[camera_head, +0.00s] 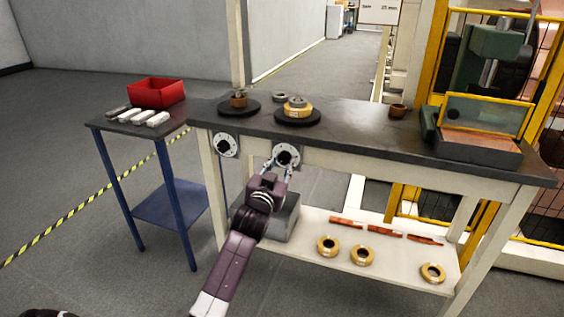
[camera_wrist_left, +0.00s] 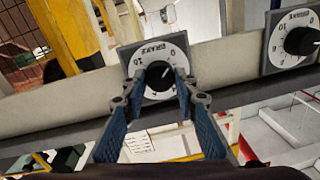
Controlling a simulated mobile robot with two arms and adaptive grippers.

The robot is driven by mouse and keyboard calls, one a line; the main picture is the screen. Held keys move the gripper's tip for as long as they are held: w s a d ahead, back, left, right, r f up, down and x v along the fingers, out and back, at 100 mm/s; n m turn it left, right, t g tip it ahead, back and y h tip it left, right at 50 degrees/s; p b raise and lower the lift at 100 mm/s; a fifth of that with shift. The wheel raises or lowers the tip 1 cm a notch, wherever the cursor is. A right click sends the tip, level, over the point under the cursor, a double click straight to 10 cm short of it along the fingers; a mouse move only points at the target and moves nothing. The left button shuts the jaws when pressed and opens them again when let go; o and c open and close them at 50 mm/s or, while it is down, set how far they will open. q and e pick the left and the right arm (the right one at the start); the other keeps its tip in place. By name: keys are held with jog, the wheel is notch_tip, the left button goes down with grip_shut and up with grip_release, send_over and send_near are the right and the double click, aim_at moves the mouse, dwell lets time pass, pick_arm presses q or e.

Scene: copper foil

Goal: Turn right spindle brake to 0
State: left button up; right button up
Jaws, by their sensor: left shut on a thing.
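The right spindle brake dial (camera_head: 297,158) is a white round plate with a black knob, on the bench's front edge below the right turntable. In the left wrist view, the dial plate (camera_wrist_left: 180,44) is marked BRAKE with numbers, and its black knob (camera_wrist_left: 157,77) sits between my fingertips. My left gripper (camera_head: 279,166) is shut on this knob; its blue fingers (camera_wrist_left: 157,88) grip both sides. A short white mark shows at the knob's upper right in the wrist view; its exact reading is unclear. My right gripper is not in view.
The left brake dial (camera_head: 226,145) is beside it and also shows in the wrist view (camera_wrist_left: 284,38). Turntables carrying spools stand above on the dark benchtop (camera_head: 360,133). A lower shelf (camera_head: 318,238) holds rolls and copper strips. A blue side table (camera_head: 165,203) stands left.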

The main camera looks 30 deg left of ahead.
pick_arm(q)
jog(key=shift+f, duration=0.15)
jog(key=o, duration=1.2)
jog(key=shift+c, duration=0.2)
jog(key=v, duration=1.2)
